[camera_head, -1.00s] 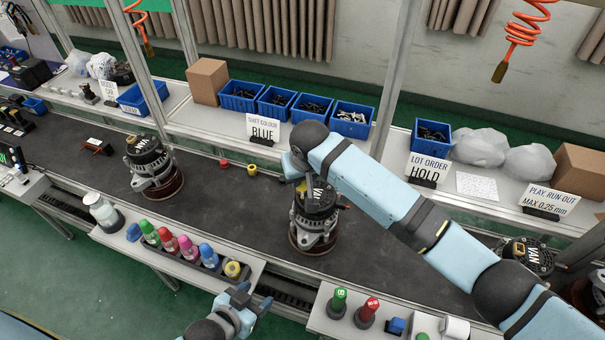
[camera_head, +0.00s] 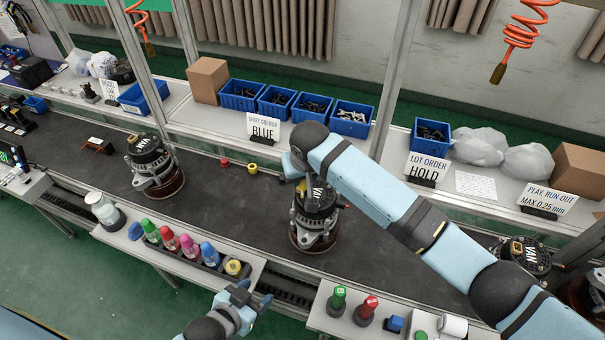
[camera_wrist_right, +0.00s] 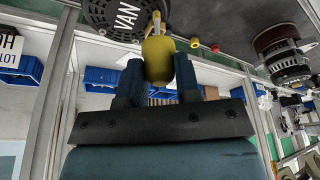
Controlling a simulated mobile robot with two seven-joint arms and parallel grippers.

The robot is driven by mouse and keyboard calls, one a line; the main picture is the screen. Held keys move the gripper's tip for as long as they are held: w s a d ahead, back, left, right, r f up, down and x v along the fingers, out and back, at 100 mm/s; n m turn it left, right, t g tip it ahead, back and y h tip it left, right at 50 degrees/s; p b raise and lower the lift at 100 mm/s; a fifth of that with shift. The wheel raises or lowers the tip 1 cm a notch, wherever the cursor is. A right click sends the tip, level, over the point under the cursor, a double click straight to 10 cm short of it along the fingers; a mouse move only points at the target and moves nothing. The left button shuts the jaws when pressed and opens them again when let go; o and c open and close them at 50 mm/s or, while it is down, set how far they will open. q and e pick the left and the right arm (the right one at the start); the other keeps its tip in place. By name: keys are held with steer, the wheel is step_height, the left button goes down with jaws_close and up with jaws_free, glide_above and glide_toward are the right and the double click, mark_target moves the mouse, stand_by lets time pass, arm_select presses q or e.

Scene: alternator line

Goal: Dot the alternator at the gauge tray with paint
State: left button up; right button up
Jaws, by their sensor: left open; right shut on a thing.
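My right gripper (camera_wrist_right: 158,88) is shut on a yellow paint marker (camera_wrist_right: 158,58). The marker's pale tip overlaps the edge of a dark alternator cover lettered VAN (camera_wrist_right: 112,15); I cannot tell whether it touches. In the head view this alternator (camera_head: 314,222) stands upright on a brown round base on the belt, partly hidden by my right arm. A second alternator (camera_head: 152,165) stands farther left, near a small black and orange item (camera_head: 97,145). My left gripper (camera_head: 243,297) is open and empty in front of the marker rack. I cannot make out which item is the gauge tray.
The marker rack (camera_head: 183,257) holds green, pink, red, blue and yellow-topped items. Small red (camera_head: 224,163) and yellow (camera_head: 252,169) pieces lie on the belt. A sign (camera_head: 263,128) reads SHIFT COLOUR BLUE; another (camera_head: 427,168) reads LOT ORDER HOLD. Green (camera_head: 338,300) and red (camera_head: 367,309) stamps stand front right.

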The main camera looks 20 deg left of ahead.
steer(key=shift+f, duration=0.6)
stand_by(2.1)
steer(key=shift+r, duration=2.55)
